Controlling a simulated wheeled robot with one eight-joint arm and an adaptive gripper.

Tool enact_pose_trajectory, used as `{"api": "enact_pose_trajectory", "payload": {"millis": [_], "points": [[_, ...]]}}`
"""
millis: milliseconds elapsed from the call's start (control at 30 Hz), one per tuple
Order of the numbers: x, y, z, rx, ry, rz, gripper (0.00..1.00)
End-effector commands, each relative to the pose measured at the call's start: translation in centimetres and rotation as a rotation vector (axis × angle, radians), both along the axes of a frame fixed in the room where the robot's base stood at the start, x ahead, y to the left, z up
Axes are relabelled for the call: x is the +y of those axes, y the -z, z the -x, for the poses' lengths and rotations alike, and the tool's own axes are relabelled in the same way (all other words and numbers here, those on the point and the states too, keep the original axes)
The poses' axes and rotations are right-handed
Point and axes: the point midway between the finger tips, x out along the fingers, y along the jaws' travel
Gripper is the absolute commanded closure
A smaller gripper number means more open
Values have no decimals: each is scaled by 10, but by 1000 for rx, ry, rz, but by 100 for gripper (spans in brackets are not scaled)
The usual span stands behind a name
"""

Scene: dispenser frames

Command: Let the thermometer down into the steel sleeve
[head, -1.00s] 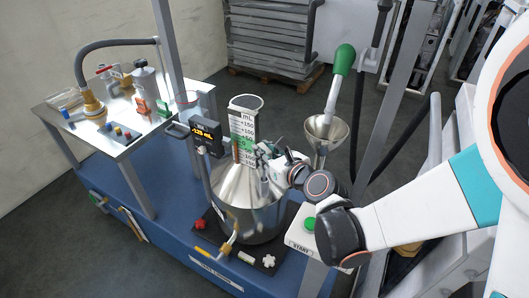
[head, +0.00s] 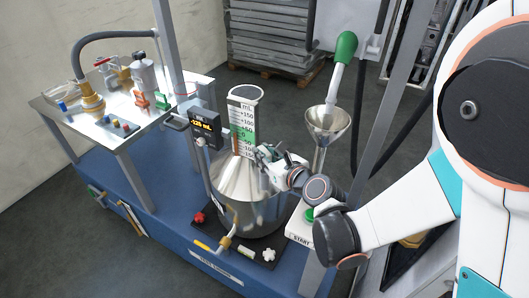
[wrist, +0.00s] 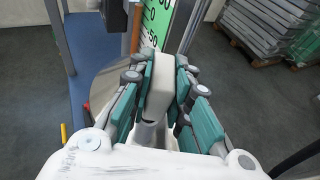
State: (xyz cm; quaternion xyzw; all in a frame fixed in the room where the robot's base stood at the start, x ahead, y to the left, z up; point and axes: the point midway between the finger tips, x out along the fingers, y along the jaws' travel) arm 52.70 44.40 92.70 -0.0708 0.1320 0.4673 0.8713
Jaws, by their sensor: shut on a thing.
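My gripper (wrist: 160,92) is shut on a pale, blocky piece (wrist: 160,85), which appears to be the thermometer's head. Its teal pads press on both sides in the wrist view. In the head view my gripper (head: 262,154) is just right of the graduated neck, above the shoulder of the steel can (head: 238,178). The thermometer's stem is not clear in either view. I cannot make out the steel sleeve; the gripper and what it holds may cover it.
The graduated neck (head: 243,118) stands close left of my gripper, with a brown tube (wrist: 135,28) beside it. A display box (head: 205,128) is further left. A steel funnel (head: 327,122) with a green-handled piece (head: 345,48) above it stands right. A START box (head: 300,234) is below my arm.

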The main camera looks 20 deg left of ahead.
Motion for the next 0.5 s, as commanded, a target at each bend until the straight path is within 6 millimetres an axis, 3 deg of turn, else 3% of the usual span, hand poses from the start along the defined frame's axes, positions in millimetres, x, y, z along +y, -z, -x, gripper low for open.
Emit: {"api": "enact_pose_trajectory", "payload": {"millis": [333,367,400,467,500], "points": [[0,2,0,0,0,0,100],[0,2,0,0,0,0,80],[0,2,0,0,0,0,71],[0,2,0,0,0,0,59],[0,2,0,0,0,0,59]]}}
